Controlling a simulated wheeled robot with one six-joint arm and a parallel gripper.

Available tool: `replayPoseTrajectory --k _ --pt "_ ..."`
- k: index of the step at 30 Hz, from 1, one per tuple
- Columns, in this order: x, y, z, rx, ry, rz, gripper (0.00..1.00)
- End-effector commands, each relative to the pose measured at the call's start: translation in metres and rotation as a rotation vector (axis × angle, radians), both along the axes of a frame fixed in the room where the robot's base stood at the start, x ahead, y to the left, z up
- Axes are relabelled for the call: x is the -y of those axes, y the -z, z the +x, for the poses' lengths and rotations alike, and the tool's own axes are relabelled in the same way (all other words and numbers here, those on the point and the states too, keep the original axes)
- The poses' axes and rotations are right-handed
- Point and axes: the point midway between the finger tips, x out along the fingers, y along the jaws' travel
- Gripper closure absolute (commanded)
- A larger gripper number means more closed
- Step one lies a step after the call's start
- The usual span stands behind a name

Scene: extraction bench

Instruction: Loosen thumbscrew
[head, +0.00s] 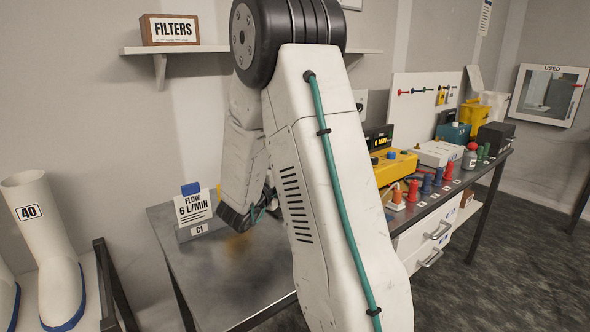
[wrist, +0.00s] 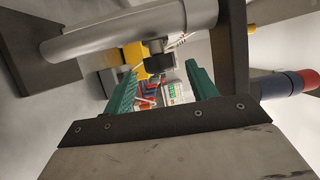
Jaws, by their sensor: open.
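My gripper (wrist: 161,72) shows in the wrist view with its two green fingers spread wide apart and nothing held between them. A small black knob (wrist: 157,63), which may be the thumbscrew, appears in the gap between the fingertips, just under a grey tube (wrist: 130,34). I cannot tell its distance or whether it is loose. In the head view my arm hides most of the gripper, and only a bit of green and dark metal shows low beside it, above the bench. No thumbscrew can be made out there.
A grey holder (head: 200,229) marked C1 with a 6 L/MIN flow card stands on the metal bench (head: 218,283). A yellow instrument (head: 396,166) and several red and blue bottles stand to the right. The bench's front left is clear. White boots (head: 45,240) stand at left.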

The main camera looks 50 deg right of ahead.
Motion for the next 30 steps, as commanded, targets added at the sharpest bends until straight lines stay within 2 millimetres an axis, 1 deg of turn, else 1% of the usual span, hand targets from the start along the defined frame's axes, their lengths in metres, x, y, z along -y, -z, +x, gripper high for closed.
replayPoseTrajectory --k 1,6,10,15,22,23,24,27,30 --pt "0.009 -0.001 0.000 0.000 0.004 0.000 0.43" --pt "0.037 -0.002 0.004 -0.002 0.002 0.001 0.43" --pt "0.052 -0.003 0.008 -0.001 0.000 0.001 0.43" --pt "0.060 -0.003 0.010 -0.001 -0.003 0.001 0.43" --pt "0.061 -0.003 0.010 -0.002 -0.003 0.002 0.43" --pt "0.061 -0.003 0.010 -0.002 -0.003 0.002 0.51" --pt "0.061 -0.003 0.010 -0.002 -0.003 0.002 0.62" --pt "0.060 -0.003 0.010 -0.002 -0.004 0.002 0.87" --pt "0.060 -0.003 0.010 -0.002 -0.004 0.002 0.87"
